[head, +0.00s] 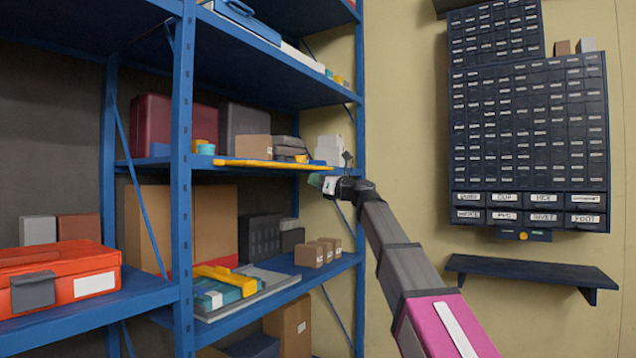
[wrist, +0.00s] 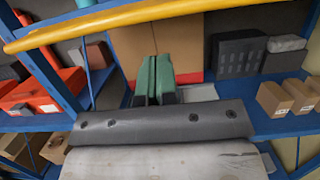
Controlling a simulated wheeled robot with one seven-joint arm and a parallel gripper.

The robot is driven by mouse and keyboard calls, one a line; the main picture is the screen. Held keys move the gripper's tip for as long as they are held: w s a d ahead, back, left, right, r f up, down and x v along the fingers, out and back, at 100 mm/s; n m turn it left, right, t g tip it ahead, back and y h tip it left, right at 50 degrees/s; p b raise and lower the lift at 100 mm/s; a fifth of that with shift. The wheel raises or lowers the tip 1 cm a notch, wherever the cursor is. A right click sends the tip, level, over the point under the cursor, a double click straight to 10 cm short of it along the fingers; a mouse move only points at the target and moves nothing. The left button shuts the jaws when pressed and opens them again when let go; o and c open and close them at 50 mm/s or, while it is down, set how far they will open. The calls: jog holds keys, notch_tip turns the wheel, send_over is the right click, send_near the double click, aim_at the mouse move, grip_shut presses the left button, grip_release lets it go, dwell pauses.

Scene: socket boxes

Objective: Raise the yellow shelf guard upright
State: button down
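The yellow shelf guard (head: 272,164) is a long thin bar lying about level along the front edge of the blue middle shelf. In the wrist view the yellow guard (wrist: 120,22) crosses the top of the picture, tilted in that view. My gripper (head: 322,183) is by the guard's right end and a little below it in the head view. In the wrist view the green fingers of my gripper (wrist: 154,78) are together with nothing seen between them. They show below the guard, apart from it in the picture. I cannot tell the depth gap.
The middle shelf holds a maroon case (head: 150,125), a brown box (head: 253,147) and other items. The lower shelf has small cartons (head: 318,252) and a yellow-and-teal item (head: 225,282). A blue upright (head: 183,180) stands at left. A drawer cabinet (head: 530,130) hangs at right.

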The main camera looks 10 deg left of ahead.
jog(key=shift+w+a, duration=1.5)
jog(key=shift+a, duration=2.05)
jog(key=shift+d+r, duration=0.1)
jog(key=shift+r, duration=3.35)
jog(key=shift+w+a+r, duration=0.1)
jog(key=shift+a+r, duration=0.15)
jog(key=shift+r, duration=0.35)
jog(key=shift+w+a+r, duration=0.1)
jog(key=shift+a+r, duration=0.15)
jog(key=shift+r, duration=0.35)
jog(key=shift+w+a+r, duration=0.1)
jog(key=shift+a+r, duration=0.15)
jog(key=shift+r, duration=0.35)
jog(key=shift+f+x, duration=0.2)
jog(key=shift+x, duration=1.05)
jog(key=s+d, duration=0.4)
jog(key=d, duration=0.5)
jog(key=shift+d+f, duration=0.1)
